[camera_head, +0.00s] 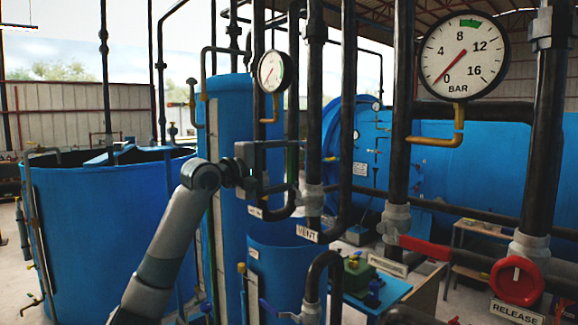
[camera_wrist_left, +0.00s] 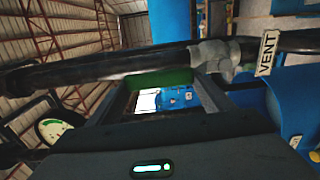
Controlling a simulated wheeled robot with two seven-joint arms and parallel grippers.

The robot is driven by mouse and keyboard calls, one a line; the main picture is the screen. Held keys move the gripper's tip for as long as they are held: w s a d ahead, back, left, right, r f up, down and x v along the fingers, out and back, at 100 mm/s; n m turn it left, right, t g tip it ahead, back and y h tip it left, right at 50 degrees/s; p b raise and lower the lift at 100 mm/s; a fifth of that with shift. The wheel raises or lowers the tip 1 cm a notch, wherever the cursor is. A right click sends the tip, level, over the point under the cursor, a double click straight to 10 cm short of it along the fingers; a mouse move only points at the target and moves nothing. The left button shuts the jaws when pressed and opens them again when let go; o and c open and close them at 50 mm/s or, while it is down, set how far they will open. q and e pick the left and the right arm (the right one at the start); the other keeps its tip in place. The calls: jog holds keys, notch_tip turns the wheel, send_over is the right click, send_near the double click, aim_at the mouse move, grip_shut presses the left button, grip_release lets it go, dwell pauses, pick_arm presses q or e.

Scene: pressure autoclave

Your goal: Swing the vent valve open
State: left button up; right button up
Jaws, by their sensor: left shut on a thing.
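The vent valve's grey body (camera_head: 312,198) sits on a dark upright pipe above a VENT label (camera_head: 307,233). In the left wrist view the valve body (camera_wrist_left: 215,58) and the VENT label (camera_wrist_left: 266,53) show at upper right. My left gripper (camera_head: 286,166) reaches from the left to just above the valve, partly hidden by dark pipes. In the left wrist view a green handle (camera_wrist_left: 165,78) lies across the fingertips, and the gripper (camera_wrist_left: 168,88) is shut on it. The handle's join to the valve is hidden. My right gripper is not in view.
Several dark upright pipes crowd the gripper. A large gauge (camera_head: 463,55) reads near 0. A red lever (camera_head: 425,247) and a red wheel (camera_head: 517,280) labelled RELEASE stand at right. Blue tanks (camera_head: 100,220) stand at left, and a blue vessel (camera_head: 480,165) lies behind.

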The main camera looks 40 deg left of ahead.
pick_arm(q)
jog(key=o, duration=1.2)
jog(key=shift+a, duration=0.15)
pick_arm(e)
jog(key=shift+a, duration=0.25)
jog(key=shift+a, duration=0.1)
pick_arm(q)
jog(key=s+b, duration=0.3)
jog(key=s, duration=0.2)
jog(key=s+a+b, duration=0.1)
jog(key=s+b, duration=0.2)
jog(key=s, duration=0.3)
jog(key=s+b, duration=0.3)
jog(key=s, duration=0.3)
jog(key=shift+s+a, duration=0.15)
jog(key=shift+a, duration=0.05)
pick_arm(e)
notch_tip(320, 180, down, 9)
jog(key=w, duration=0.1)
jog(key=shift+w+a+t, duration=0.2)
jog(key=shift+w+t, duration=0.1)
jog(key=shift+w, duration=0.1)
